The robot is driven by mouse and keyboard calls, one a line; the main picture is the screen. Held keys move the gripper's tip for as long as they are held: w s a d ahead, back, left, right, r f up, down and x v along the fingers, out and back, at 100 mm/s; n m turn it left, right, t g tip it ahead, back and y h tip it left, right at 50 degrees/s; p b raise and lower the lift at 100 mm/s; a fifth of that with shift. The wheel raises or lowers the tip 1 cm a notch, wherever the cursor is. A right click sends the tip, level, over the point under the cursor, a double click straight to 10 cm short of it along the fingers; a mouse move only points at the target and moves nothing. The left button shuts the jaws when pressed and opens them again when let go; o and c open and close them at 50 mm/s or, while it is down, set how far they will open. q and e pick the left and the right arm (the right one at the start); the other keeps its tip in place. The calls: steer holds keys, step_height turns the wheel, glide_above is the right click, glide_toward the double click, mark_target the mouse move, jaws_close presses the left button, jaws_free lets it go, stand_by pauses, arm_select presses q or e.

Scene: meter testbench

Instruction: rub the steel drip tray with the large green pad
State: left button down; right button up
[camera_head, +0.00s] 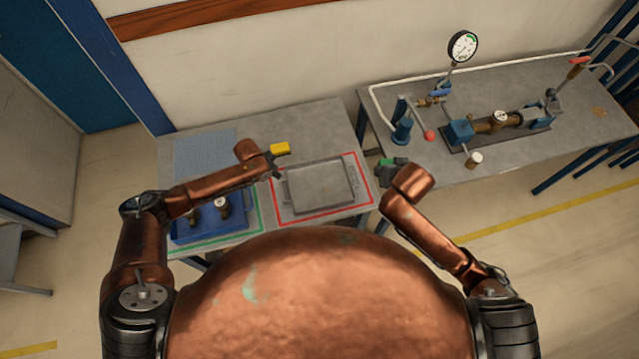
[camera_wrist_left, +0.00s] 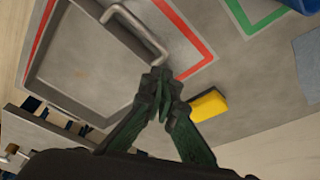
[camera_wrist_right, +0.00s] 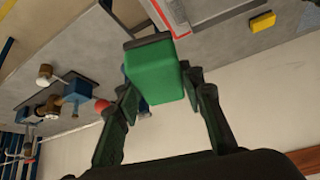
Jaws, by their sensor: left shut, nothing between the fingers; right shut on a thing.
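The steel drip tray (camera_head: 318,188) lies flat inside a red outline on the left table. Part of its rim and a handle show in the left wrist view (camera_wrist_left: 135,35). My right gripper (camera_head: 386,168) is shut on the large green pad (camera_wrist_right: 156,72), holding it to the right of the tray, apart from it. The pad is partly seen in the head view (camera_head: 393,162). My left gripper (camera_head: 275,168) is shut and empty at the tray's left side. Its fingertips (camera_wrist_left: 157,85) appear close to the tray handle; I cannot tell whether they touch.
A yellow block (camera_head: 280,148) lies behind my left gripper. A blue bin (camera_head: 210,226) with brass-coloured fittings sits in a green outline at left, and a blue-grey mat (camera_head: 203,152) lies behind. A second table (camera_head: 590,120) at right carries a gauge (camera_head: 463,46) and piping.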

arm_select(q)
steer(key=shift+r+p, duration=0.3)
steer(key=shift+r, duration=0.3)
arm_select(e)
steer(key=shift+r, duration=0.55)
arm_select(q)
steer(key=shift+f, duration=0.1)
arm_select(e)
steer(key=shift+f, duration=0.1)
arm_select(q)
steer(key=v, duration=1.2)
